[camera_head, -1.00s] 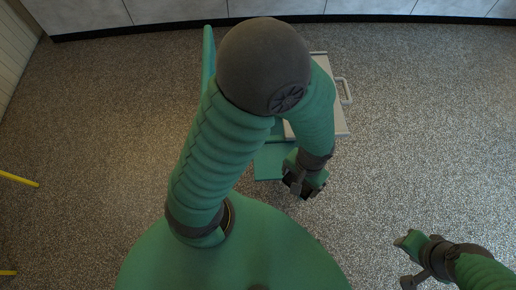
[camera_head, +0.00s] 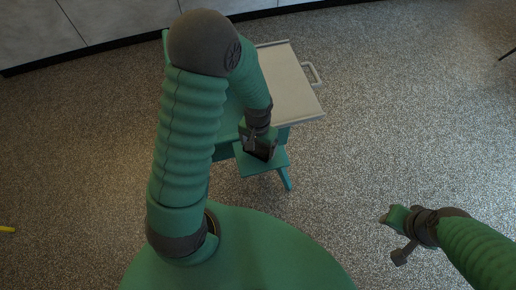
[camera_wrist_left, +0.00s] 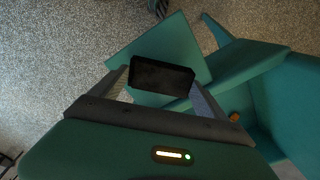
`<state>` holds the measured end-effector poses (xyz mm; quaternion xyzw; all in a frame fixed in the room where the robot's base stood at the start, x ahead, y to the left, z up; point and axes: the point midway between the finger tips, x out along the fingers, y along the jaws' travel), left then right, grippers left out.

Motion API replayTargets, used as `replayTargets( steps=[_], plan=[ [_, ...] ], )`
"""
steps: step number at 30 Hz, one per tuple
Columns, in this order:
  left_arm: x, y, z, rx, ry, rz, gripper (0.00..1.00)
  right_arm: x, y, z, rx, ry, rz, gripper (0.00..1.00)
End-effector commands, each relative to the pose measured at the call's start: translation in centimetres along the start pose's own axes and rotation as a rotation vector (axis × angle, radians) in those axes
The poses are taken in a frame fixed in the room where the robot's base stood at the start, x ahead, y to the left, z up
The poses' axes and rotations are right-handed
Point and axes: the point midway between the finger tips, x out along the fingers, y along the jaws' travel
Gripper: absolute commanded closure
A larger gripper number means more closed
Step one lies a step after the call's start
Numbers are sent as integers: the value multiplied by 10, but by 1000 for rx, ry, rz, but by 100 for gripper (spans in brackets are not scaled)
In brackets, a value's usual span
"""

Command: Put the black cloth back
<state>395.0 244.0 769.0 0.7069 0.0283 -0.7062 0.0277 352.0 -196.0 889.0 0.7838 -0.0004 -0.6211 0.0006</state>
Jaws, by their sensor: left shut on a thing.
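The black cloth (camera_wrist_left: 162,75) shows in the left wrist view as a dark folded block between my left fingers. My left gripper (camera_head: 261,149) is shut on it. In the head view the cloth is a small dark patch at the fingertips, partly covered by the gripper. Both are seen over a flat teal square plate (camera_head: 252,168) at the near side of a teal stand; the plate also shows behind the cloth in the wrist view (camera_wrist_left: 182,40). I cannot tell the height gap. My right gripper (camera_head: 393,238) is at the lower right, away from the stand; its jaw state is unclear.
A pale tray-like top (camera_head: 293,90) with a side handle (camera_head: 314,74) sits on the teal stand, partly hidden by my left arm. Teal panels (camera_wrist_left: 240,75) with a small orange spot (camera_wrist_left: 234,117) lie right of the plate.

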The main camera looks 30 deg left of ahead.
Motion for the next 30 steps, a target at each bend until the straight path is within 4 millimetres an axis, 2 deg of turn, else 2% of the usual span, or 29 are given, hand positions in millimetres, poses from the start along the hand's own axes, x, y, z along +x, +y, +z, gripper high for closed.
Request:
replayTargets(
  steps=[1,3,12,13,16,25,30],
  plan=[
    [12,0,2,1,-6,0,60,4,0,1,0,0,0,64],
    [22,0,1,2,-4,0,60,6,0,1,0,0,0,64],
    [25,1,1,1,0,0,60,6,0,2,0,0,0,64],
    [24,1,0,1,1,0,12,6,0,1,0,0,0,64],
    [24,1,0,1,0,0,0,5,0,1,0,0,0,64],
    [17,1,0,0,1,0,0,3,0,1,0,0,0,64],
    [-19,1,-1,-1,6,0,0,-6,0,-1,0,0,0,64]
  ],
)
